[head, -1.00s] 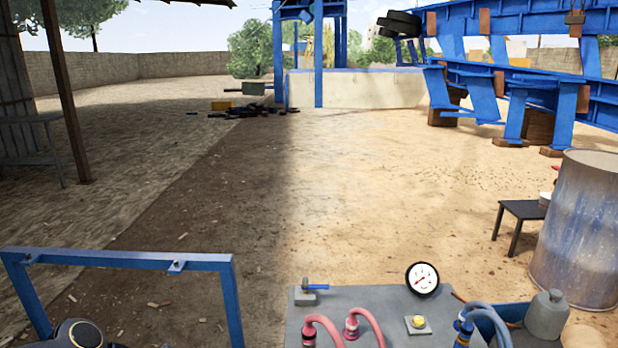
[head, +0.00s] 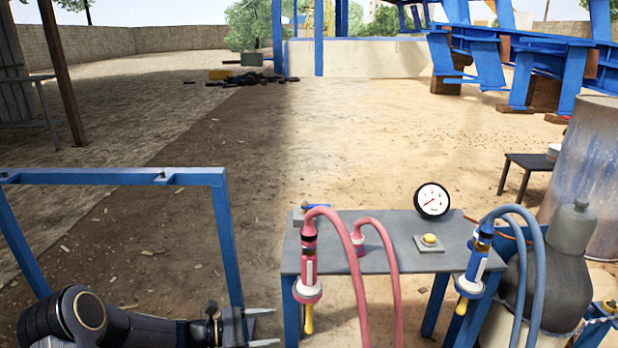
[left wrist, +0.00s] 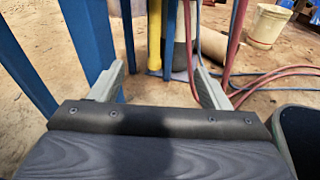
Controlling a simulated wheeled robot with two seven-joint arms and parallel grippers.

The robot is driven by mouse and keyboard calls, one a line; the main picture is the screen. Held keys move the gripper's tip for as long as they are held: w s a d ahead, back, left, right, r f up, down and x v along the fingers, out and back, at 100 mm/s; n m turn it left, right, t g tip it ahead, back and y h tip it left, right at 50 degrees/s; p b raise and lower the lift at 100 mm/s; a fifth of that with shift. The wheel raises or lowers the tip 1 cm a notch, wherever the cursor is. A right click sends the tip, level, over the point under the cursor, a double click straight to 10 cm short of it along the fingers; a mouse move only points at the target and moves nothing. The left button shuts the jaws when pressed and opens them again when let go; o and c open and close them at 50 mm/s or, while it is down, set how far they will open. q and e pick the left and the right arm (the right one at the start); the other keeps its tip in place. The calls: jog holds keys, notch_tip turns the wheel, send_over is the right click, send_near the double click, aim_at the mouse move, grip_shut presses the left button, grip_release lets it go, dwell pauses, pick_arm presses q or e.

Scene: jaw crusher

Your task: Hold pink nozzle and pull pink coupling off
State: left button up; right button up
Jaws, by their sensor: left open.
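The pink nozzle (head: 308,291) hangs upright at the left front edge of the grey table, with a white collar and a yellow tip below. A pink hose arches up from its top, where a dark and pink coupling (head: 309,245) joins it. A second pink hose end (head: 358,243) stands on the table just right of it. My left gripper (head: 275,327) is open and empty, low and left of the nozzle, apart from it. In the left wrist view its two fingers (left wrist: 161,85) are spread, with a yellow upright piece (left wrist: 155,38) beyond them. My right gripper is out of view.
The grey table (head: 385,262) carries a gauge (head: 432,201) and a yellow button (head: 430,239). A blue nozzle (head: 475,270) hangs at its right, beside a grey cylinder (head: 572,235). A blue frame (head: 110,177) stands left, around my left arm.

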pick_arm(q)
jog(key=f+b+x, duration=0.2)
jog(key=x, duration=0.8)
jog(key=shift+w+f+n+b, duration=0.15)
jog(key=shift+w+n+b, duration=0.15)
jog(key=shift+w+n, duration=0.15)
jog(key=shift+d, duration=0.1)
jog(key=c, duration=1.5)
grip_shut()
jog(key=o, duration=0.8)
grip_release()
